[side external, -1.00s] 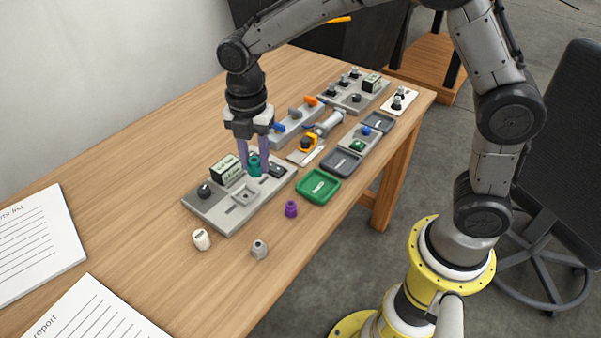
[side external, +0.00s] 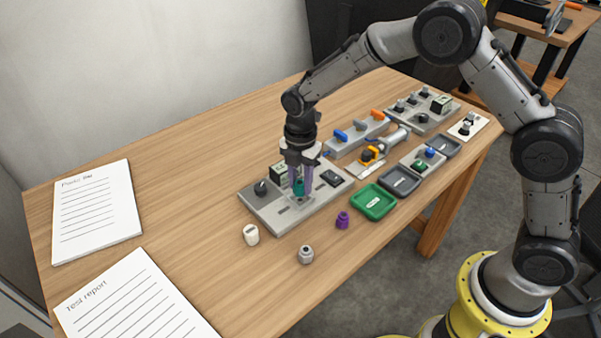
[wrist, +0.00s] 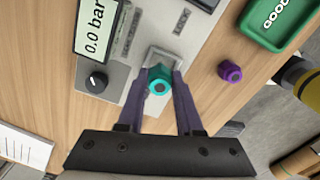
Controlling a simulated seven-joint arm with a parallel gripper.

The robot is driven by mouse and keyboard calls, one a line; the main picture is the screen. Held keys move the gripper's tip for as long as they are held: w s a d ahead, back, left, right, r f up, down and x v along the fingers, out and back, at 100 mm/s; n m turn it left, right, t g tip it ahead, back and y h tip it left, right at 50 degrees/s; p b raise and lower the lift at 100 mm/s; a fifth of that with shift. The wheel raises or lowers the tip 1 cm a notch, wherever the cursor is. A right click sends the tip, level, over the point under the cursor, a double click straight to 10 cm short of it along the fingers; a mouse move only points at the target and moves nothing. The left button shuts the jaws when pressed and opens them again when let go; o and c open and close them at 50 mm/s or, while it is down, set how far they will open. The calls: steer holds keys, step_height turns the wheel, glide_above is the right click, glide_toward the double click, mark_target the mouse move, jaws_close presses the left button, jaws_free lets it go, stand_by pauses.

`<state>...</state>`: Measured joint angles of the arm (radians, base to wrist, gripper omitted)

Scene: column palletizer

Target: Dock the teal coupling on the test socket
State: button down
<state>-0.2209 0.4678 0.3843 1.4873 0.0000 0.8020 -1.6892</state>
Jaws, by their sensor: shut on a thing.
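The teal coupling (side external: 298,188) is held between the purple fingers of my gripper (side external: 300,191). In the wrist view the coupling (wrist: 159,81) sits between the fingertips, with its round top toward the camera. The test socket (wrist: 166,53) is a square grey block on the test plate (side external: 262,207). The coupling overlaps the socket's near part in the wrist view, and the fingers hide most of the socket in the side view. I cannot tell whether the coupling touches the socket or hovers just above it.
The plate carries a gauge reading 0.0 bar (wrist: 95,27) and a black knob (wrist: 96,82). A purple coupling (side external: 343,220), a grey one (side external: 305,254) and a white one (side external: 251,235) stand nearby. A green tray (side external: 357,208) lies to the right. Papers lie at left.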

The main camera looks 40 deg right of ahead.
steer(key=shift+f, duration=0.7)
steer(key=shift+f, duration=0.3)
stand_by(1.1)
steer(key=shift+r, duration=0.3)
stand_by(2.5)
steer(key=shift+r, duration=0.35)
steer(key=shift+r, duration=0.2)
steer(key=shift+f, duration=0.85)
stand_by(0.7)
steer(key=c, duration=0.8)
jaws_free()
steer(key=shift+c, duration=0.2)
